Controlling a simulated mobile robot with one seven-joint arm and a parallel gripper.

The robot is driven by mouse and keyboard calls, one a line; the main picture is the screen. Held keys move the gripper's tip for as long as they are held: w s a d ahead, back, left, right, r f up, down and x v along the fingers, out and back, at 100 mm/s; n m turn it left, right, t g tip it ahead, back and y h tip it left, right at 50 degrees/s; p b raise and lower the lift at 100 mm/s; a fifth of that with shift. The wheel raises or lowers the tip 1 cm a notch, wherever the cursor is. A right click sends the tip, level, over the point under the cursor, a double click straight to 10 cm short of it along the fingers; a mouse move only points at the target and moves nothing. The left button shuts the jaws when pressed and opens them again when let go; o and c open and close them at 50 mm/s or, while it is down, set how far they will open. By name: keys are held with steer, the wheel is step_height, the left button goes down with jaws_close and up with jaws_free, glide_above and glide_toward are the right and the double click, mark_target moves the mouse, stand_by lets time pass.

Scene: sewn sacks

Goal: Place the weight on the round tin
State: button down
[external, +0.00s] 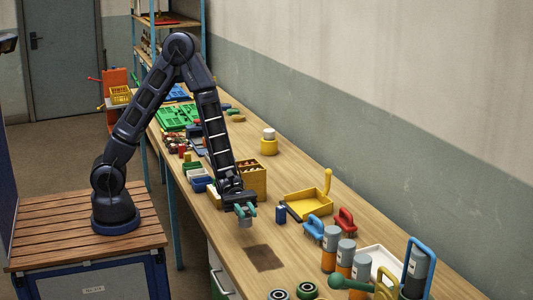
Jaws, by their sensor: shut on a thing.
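My gripper (241,210), with teal fingers, is shut on a small grey cylinder, which looks like the weight (245,223). It holds it above the front part of the wooden bench, left of a dark brown square patch. A yellow round container (269,147) with a whitish round piece on top stands farther back on the bench. It may be the round tin, but I cannot tell for sure. It is well apart from my gripper.
Brushes and orange-grey bottles (346,257) crowd the front right. The brown patch (264,257) is bare.

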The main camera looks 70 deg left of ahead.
steer(key=shift+w+r, duration=0.1)
steer(key=shift+r, duration=0.05)
steer(key=w+a+r+n+t, duration=0.2)
steer(key=w+a, duration=0.3)
steer(key=w, duration=0.4)
steer(key=w+a+r+n+t, duration=0.1)
steer(key=w+a+r+t, duration=0.3)
steer(key=w, duration=0.6)
steer(key=w+a+r+n+t+y, duration=0.1)
steer(key=w+a+r+n+t, duration=0.15)
steer(key=w+a, duration=0.95)
steer(key=w+a+r+n+t+y, duration=0.25)
steer(key=w+a, duration=0.45)
steer(key=a, duration=1)
steer(key=w+a+r+n+t+y, duration=0.1)
steer(key=a+r+t+y, duration=0.15)
steer(key=a, duration=1.05)
steer(key=w+a+r+n+t+y, duration=0.15)
steer(key=a+r, duration=0.25)
steer(key=a, duration=0.9)
steer(key=w+a+r+n+t+y, duration=0.1)
steer(key=a+r, duration=0.3)
steer(key=a, duration=0.9)
glide_above(273, 130)
steer(key=shift+h, duration=0.25)
step_height(273, 130, down, 19)
steer(key=shift+f, duration=0.15)
